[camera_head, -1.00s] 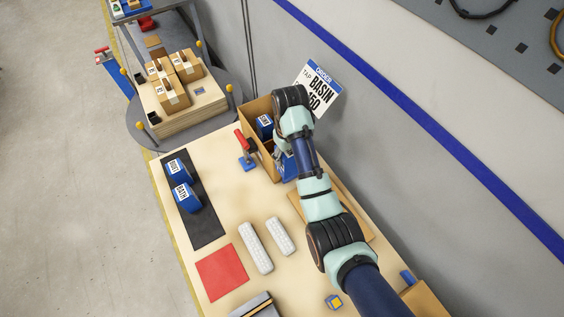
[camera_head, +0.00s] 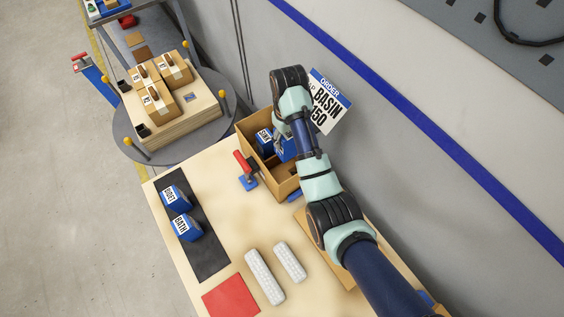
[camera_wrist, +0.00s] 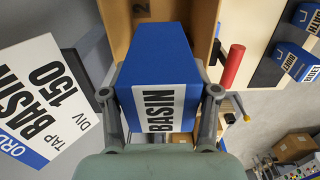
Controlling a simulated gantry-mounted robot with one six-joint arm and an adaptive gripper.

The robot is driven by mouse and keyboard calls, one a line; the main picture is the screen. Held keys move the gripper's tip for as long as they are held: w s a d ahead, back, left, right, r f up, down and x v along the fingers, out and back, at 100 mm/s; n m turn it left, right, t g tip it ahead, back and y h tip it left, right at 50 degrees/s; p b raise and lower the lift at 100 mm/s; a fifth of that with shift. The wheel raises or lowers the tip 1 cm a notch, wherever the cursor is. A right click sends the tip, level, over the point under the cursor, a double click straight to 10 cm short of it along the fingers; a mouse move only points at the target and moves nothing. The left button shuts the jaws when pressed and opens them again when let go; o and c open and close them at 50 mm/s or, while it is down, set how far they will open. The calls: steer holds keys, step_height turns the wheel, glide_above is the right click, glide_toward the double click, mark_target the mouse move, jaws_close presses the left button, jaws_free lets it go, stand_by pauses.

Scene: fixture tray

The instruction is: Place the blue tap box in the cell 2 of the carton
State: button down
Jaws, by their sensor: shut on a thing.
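My gripper (camera_wrist: 160,97) is shut on a blue tap box (camera_wrist: 160,57) with a white BASIN label, one finger on each side. In the head view this box (camera_head: 286,148) shows beside my arm, over the carton's (camera_head: 284,188) right side; how deep it sits I cannot tell. The open brown carton also shows in the wrist view (camera_wrist: 115,20), behind the box, with a faint "2" on its inner face. Another blue box (camera_head: 264,141) is inside the carton, left of the held one. My arm hides part of the carton.
A red-handled clamp (camera_head: 243,163) stands at the carton's left side. An order card (camera_head: 328,100) reading BASIN 150 is behind it. Two blue boxes (camera_head: 176,197) (camera_head: 186,227) lie on a black mat (camera_head: 208,258). Two white padded pieces (camera_head: 264,277) and a red square (camera_head: 231,300) lie nearer.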

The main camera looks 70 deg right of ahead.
steer(key=shift+s+f, duration=0.1)
step_height(320, 180, down, 20)
steer(key=b, duration=0.7)
steer(key=shift+a+b, duration=0.15)
steer(key=shift+b, duration=0.25)
steer(key=shift+s, duration=0.1)
steer(key=shift+f, duration=0.15)
steer(key=shift+c, duration=1.4)
jaws_free()
